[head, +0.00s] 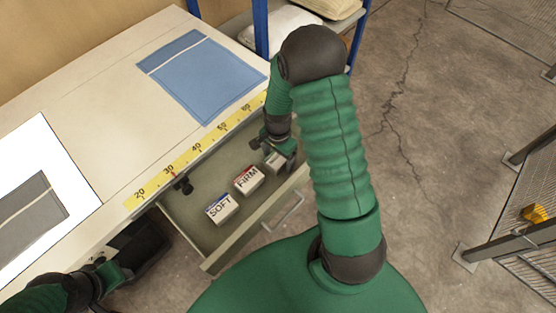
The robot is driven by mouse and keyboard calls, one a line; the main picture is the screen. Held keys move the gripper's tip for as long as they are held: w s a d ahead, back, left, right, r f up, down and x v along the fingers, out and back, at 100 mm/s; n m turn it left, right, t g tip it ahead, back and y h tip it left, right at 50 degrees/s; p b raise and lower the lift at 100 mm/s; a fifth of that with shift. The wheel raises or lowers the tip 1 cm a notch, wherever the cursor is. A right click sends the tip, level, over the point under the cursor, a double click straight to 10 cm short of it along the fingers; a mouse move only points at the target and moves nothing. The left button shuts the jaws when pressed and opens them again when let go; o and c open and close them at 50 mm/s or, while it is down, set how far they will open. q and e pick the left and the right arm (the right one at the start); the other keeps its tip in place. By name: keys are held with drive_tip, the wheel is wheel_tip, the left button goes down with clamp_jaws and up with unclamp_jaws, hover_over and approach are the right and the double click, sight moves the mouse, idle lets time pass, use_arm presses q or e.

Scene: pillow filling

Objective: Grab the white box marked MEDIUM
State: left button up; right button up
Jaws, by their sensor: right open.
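An open drawer (205,262) under the table holds white boxes. One box is marked SOFT (221,208) and another is marked FIRM (248,179). A third pale box (273,161) is partly hidden by my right gripper, and I cannot read any label on it. My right gripper (277,153) is open, pointing down at this third box; I cannot tell whether it touches it. My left gripper (112,272) is low at the left, below the table edge, dark and unclear.
The table (110,75) carries a blue pillow cover (203,76), a grey cover (30,212) on a white sheet, and a yellow ruler (195,152) along its front edge. Pillows lie on a blue-posted shelf behind. The drawer's front wall and handle (284,212) border my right arm.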

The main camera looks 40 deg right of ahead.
drive_tip(key=c, duration=1.5)
